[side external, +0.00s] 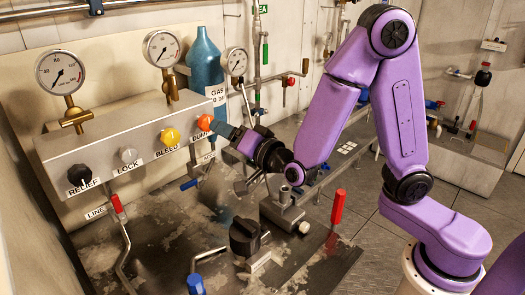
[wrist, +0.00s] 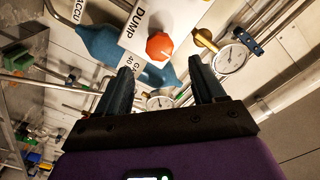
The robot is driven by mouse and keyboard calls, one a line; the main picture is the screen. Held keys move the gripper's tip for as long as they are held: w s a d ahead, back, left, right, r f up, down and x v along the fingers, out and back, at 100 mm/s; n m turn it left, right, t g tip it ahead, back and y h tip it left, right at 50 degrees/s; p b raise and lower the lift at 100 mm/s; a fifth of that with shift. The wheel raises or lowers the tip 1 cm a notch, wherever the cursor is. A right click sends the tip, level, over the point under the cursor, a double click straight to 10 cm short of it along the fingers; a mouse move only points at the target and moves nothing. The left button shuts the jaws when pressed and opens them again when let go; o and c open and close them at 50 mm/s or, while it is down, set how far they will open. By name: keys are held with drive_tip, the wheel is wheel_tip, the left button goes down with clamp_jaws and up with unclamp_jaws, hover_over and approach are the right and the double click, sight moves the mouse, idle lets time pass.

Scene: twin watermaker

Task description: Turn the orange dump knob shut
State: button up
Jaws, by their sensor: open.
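The orange dump knob (side external: 205,122) is at the right end of the grey valve block's front face, above the DUMP label. In the wrist view the orange knob (wrist: 159,46) lies ahead of the fingertips, roughly centred between them. My gripper (wrist: 161,64) is open, with its two dark fingers apart and nothing between them. In the side view my gripper is close to the right of the knob, and its fingers partly cover the DUMP label. The exact gap to the knob is hard to tell.
Yellow bleed (side external: 169,136), white lock (side external: 128,155) and black relief (side external: 80,175) knobs line the same block. Gauges (side external: 162,48) stand above it, and a blue bottle (side external: 205,60) is behind. A red-handled lever (side external: 337,206) and black knob (side external: 245,236) rise from the bench.

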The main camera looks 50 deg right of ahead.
drive_tip(key=s, duration=1)
idle(0.6)
drive_tip(key=shift+f, duration=0.1)
drive_tip(key=s+a+f+n+g+y, duration=0.6)
drive_tip(key=s+a+n+g+y, duration=0.25)
drive_tip(key=s+n+g, duration=0.3)
drive_tip(key=s+d+n+g+h, duration=0.3)
drive_tip(key=s+d+n+h, duration=0.1)
drive_tip(key=d, duration=0.4)
drive_tip(key=s+d+f+n+g+h, duration=0.1)
drive_tip(key=s+d+n+g+h, duration=0.2)
drive_tip(key=d, duration=0.5)
drive_tip(key=s+n+h, duration=0.1)
drive_tip(key=s+n, duration=0.1)
drive_tip(key=n, duration=0.1)
drive_tip(key=shift+s+d, duration=0.3)
drive_tip(key=shift+s, duration=0.1)
